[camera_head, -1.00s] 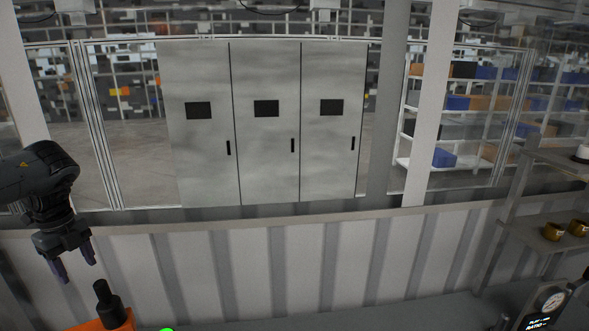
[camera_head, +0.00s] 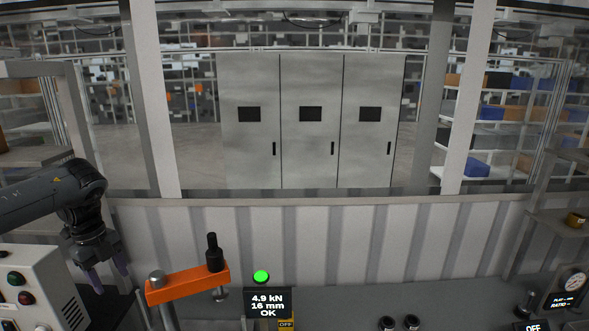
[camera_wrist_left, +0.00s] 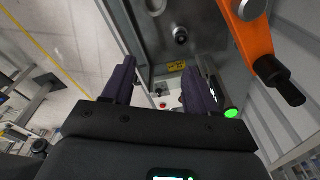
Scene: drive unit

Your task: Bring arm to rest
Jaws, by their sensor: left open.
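My left arm comes in from the left in the head view. Its gripper (camera_head: 107,281) hangs fingers-down, open and empty, left of the orange press arm (camera_head: 188,284). In the left wrist view the two dark fingers (camera_wrist_left: 160,88) stand apart with nothing between them. The orange arm with its black handle (camera_wrist_left: 287,88) shows there at the upper right, apart from the fingers. My right gripper is not in view.
A display (camera_head: 267,303) reads 4.9 kN, 16 mm, OK, below a lit green lamp (camera_head: 261,276). A control box (camera_head: 38,287) with buttons stands at the lower left, close to my left gripper. A dial gauge (camera_head: 573,281) is at the lower right.

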